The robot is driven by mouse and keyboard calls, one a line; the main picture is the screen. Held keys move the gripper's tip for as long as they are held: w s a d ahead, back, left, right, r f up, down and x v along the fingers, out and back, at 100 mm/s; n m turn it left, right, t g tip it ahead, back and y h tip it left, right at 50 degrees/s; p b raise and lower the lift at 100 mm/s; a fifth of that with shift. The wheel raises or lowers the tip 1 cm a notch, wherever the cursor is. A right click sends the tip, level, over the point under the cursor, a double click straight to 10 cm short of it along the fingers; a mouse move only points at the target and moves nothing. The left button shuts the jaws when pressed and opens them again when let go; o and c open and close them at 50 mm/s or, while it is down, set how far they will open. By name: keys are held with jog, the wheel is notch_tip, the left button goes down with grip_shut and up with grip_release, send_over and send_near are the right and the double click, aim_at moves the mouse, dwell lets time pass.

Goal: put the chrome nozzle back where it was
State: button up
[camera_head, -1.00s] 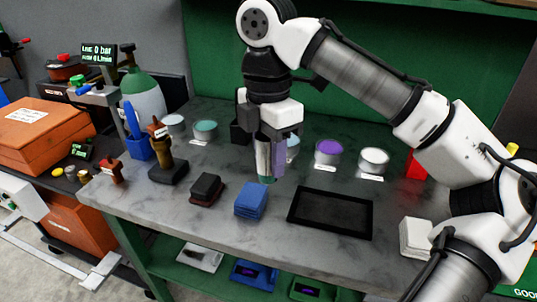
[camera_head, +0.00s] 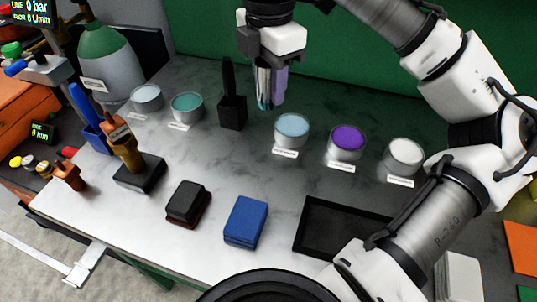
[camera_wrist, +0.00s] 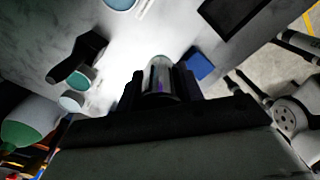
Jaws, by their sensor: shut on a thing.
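My gripper (camera_head: 270,92) hangs pointing down above the back of the grey bench and is shut on the chrome nozzle. The chrome nozzle (camera_head: 263,86) is a shiny upright cylinder between the fingers, its lower end clear of the bench. In the wrist view the nozzle (camera_wrist: 160,78) shows as a rounded chrome body between the dark fingers. Its upper part is hidden by the gripper. In the head view the gripper is just right of a black holder (camera_head: 232,112) and behind the light-blue dish (camera_head: 292,128).
Labelled dishes stand in a row: white (camera_head: 146,97), teal (camera_head: 187,105), purple (camera_head: 347,140) and another white (camera_head: 405,154). In front are a brown-handled tool in a black stand (camera_head: 140,175), a black block (camera_head: 187,200), a blue block (camera_head: 246,221) and a black tray (camera_head: 325,215).

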notch_tip(320, 180, down, 20)
jog(key=shift+s+r, duration=0.1)
jog(key=shift+r, duration=0.1)
jog(key=shift+f, duration=0.1)
jog(key=shift+f, duration=0.15)
jog(key=o, duration=1)
notch_tip(320, 180, up, 12)
jog(key=shift+r, duration=0.25)
dwell(0.3)
